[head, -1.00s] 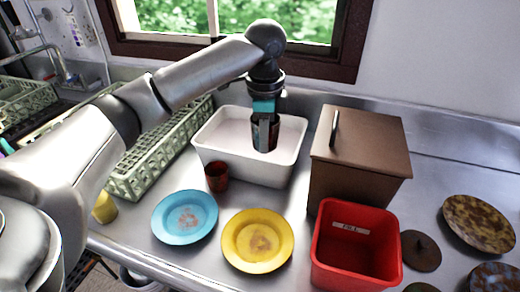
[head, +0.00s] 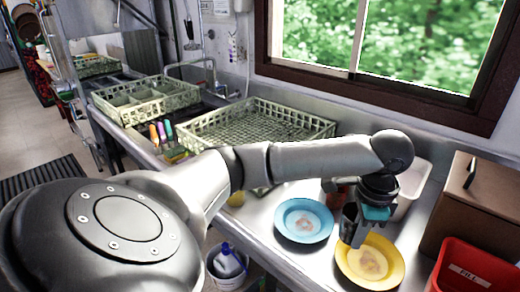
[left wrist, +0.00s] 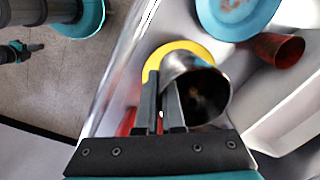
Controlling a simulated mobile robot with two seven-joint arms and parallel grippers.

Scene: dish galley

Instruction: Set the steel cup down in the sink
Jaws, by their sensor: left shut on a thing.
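The steel cup (head: 349,222) is dark grey metal and hangs in my left gripper (head: 359,236), above the counter beside the yellow plate. In the left wrist view the two fingers (left wrist: 160,108) are shut on the cup (left wrist: 208,92); its open mouth shows, with brownish marks inside. A dark recess below the tap (head: 196,104), between the two green racks, looks like the sink; the racks hide much of it. It lies far to the left of the cup. My right gripper is not in view.
A green rack (head: 255,123) stands between the cup and the tap. A blue plate (head: 303,220), yellow plate (head: 380,268) and red-brown cup (left wrist: 280,48) are near the gripper. A white tub (head: 412,180), brown box (head: 478,205) and red bin (head: 470,270) stand right.

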